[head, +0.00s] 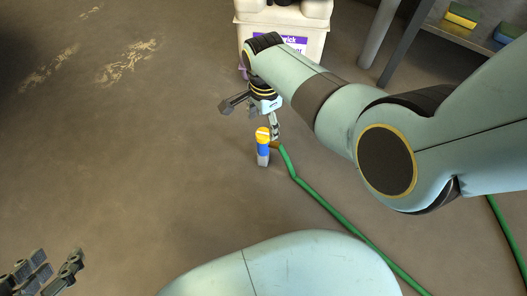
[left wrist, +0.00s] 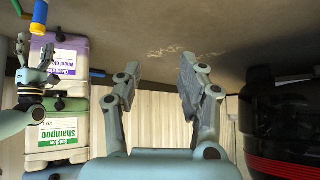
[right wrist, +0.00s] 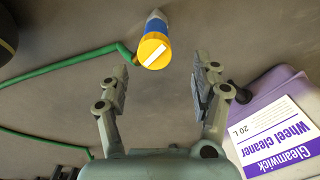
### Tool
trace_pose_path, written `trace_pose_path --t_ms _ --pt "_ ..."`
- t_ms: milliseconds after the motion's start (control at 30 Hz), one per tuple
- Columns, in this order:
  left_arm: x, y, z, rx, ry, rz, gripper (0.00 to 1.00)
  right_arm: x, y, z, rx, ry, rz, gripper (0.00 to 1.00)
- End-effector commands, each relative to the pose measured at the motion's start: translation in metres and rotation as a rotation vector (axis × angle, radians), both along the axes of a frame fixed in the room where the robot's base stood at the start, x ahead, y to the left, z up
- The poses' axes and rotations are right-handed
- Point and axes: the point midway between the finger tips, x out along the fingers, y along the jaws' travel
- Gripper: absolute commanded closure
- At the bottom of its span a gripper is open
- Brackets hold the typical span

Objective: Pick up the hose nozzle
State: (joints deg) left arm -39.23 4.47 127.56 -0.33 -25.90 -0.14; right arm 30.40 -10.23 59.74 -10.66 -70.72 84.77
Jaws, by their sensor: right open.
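The hose nozzle (head: 263,152) has a yellow end and a blue body with a grey tip. My right gripper (head: 252,115) is open and empty, just beyond the nozzle in the head view. In the right wrist view the nozzle (right wrist: 154,45) lies ahead of the open fingertips, between their lines and apart from them. The nozzle (left wrist: 39,16) also shows at the top left of the left wrist view. My left gripper (head: 45,275) is open and empty, at the lower left.
A white container with a purple label (head: 296,42) stands behind my right gripper. A purple wheel cleaner container (right wrist: 262,100) is close to the right finger in the right wrist view. A shampoo container (left wrist: 55,135) shows in the left wrist view. The floor at left is clear.

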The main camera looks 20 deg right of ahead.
Motion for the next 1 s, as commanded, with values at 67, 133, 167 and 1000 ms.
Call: trace_pose_path --t_ms 67,133,167,1000 --pt "-0.001 0.0 -0.002 -0.001 -0.014 -0.001 0.6 0.0 0.0 -0.003 0.0 0.0 0.0 0.35" --pt "-0.001 0.0 -0.003 0.0 -0.025 -0.001 0.6 0.0 0.0 -0.004 0.0 0.0 0.0 0.35" --pt "-0.001 0.0 -0.004 -0.001 -0.031 -0.002 0.6 0.0 0.0 -0.005 0.0 0.0 0.0 0.35" --pt "0.049 -0.013 0.055 -0.012 -0.643 -0.064 0.6 -0.008 0.007 -0.052 0.0 0.0 0.0 0.35"
